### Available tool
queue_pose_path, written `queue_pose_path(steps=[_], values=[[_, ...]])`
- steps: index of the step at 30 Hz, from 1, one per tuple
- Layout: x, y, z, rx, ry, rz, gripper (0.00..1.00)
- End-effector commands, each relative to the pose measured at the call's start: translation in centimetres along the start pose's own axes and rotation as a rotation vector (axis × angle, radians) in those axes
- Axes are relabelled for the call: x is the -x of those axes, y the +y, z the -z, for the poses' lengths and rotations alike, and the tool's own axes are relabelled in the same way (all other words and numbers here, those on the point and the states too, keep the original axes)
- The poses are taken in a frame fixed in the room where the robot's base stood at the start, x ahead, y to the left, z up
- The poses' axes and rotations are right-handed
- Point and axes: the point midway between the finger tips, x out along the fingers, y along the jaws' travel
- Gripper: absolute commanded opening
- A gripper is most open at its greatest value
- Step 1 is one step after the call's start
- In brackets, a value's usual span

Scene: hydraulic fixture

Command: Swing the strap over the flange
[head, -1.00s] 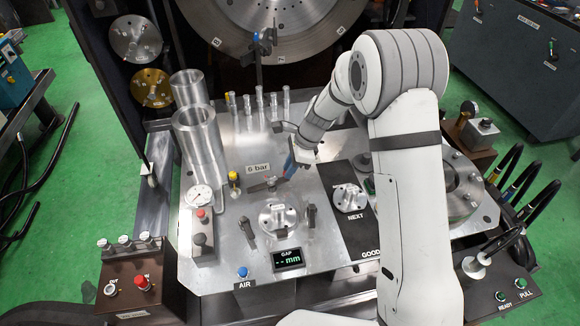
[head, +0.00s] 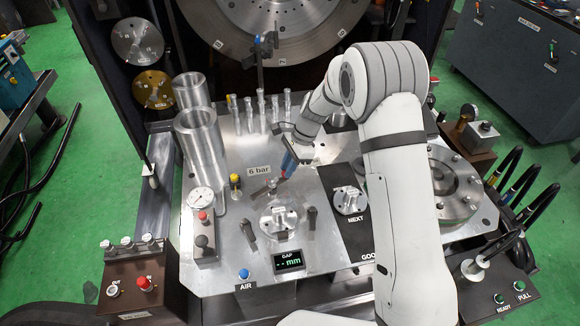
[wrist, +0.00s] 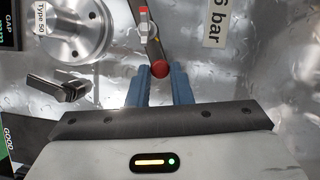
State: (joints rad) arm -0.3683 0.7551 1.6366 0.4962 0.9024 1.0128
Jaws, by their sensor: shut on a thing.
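The strap (wrist: 154,48) is a narrow grey metal bar with a red ball knob (wrist: 160,69) at its near end. My gripper (wrist: 160,75) has its two blue fingers closed around the knob end. In the head view my gripper (head: 284,176) reaches down to the plate behind the flange (head: 278,220). The flange is a round silver disc with a raised hub; it also shows in the wrist view (wrist: 80,25), marked "Type 50". The strap (head: 262,191) lies behind the flange and beside it, apart from its hub. Its far end is cut off in the wrist view.
A black-handled clamp lever (wrist: 58,88) stands beside the flange. The "6 bar" label (head: 259,170) and a yellow-topped post (head: 235,181) are near the strap. Clear cylinders (head: 262,108) stand behind. The GAP display (head: 288,260) is in front and shows dashes.

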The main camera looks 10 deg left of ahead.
Motion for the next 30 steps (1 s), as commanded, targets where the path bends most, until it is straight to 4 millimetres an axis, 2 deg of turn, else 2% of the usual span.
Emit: queue_pose_path(steps=[16,30], values=[[-0.5,-2.9,-1.4,0.481,0.002,-0.197,0.00],[-1.3,-4.2,-3.1,0.858,0.002,-0.353,0.00]])
